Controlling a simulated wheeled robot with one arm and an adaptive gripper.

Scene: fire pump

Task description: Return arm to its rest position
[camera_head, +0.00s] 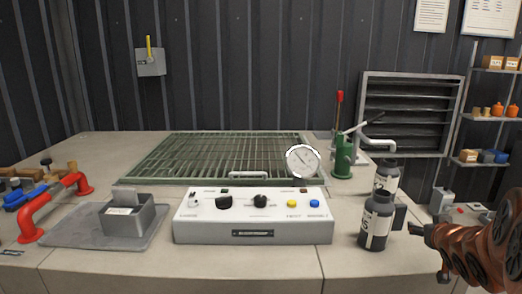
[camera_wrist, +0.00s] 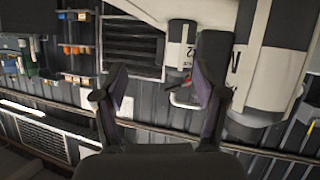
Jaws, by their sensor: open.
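My gripper (camera_head: 428,252) is at the right edge of the head view, at the end of my reddish-brown arm. It is right of two dark bottles with white labels, the front one (camera_head: 377,220) and the rear one (camera_head: 386,177), and apart from both. In the wrist view my gripper (camera_wrist: 163,76) has its two dark fingers spread wide with nothing held between them. A labelled bottle (camera_wrist: 180,50) shows beyond the fingers, and a larger one (camera_wrist: 262,60) is close at the right. The wrist picture looks strongly tilted.
A white control box (camera_head: 252,218) with knobs and buttons sits at the counter's front. Behind it are a green grate (camera_head: 215,155), a round gauge (camera_head: 302,160) and a green hand pump (camera_head: 343,158). A red pipe (camera_head: 48,210) and grey bin (camera_head: 132,217) are left. Shelves (camera_head: 490,115) stand right.

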